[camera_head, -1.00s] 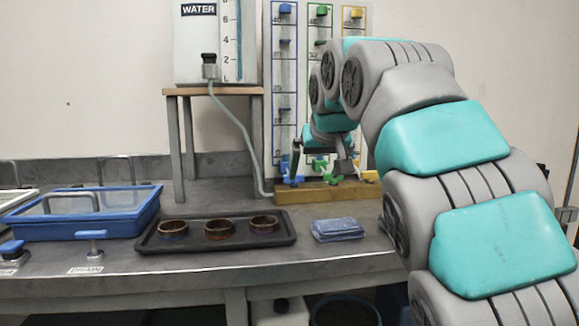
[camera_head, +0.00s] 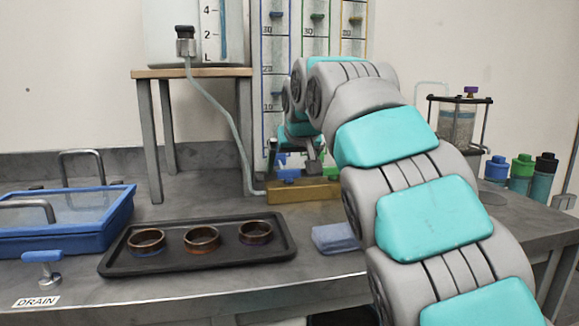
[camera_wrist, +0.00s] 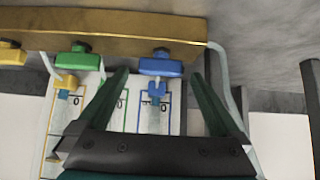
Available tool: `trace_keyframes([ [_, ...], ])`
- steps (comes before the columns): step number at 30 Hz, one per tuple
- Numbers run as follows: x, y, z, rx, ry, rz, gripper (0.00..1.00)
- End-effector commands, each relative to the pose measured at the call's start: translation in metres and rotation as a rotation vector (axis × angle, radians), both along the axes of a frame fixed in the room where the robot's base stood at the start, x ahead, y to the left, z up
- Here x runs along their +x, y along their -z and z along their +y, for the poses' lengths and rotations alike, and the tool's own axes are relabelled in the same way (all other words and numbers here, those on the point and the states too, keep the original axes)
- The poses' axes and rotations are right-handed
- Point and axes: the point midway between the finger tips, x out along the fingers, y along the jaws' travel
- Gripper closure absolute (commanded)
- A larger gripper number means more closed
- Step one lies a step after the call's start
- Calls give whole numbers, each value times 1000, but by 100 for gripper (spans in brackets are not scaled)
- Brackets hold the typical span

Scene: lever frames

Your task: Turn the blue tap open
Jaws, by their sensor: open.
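A hose (camera_head: 222,110) runs from the water tank down to the rail. A black tray (camera_head: 120,262) with three brown rings and a folded blue cloth (camera_head: 335,238) lie in front. A separate blue-handled drain tap (camera_head: 42,257) is at the left. Bottles (camera_head: 521,172) stand at the right.

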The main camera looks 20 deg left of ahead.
Motion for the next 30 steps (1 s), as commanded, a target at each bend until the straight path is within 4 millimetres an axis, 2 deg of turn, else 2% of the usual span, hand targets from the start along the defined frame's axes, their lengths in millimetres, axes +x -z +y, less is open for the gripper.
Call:
trace_keyframes([
  [4,8,9,5,-1,0,1,0],
  [12,9,11,5,-1,0,1,2],
  [30,9,11,5,-1,0,1,70],
])
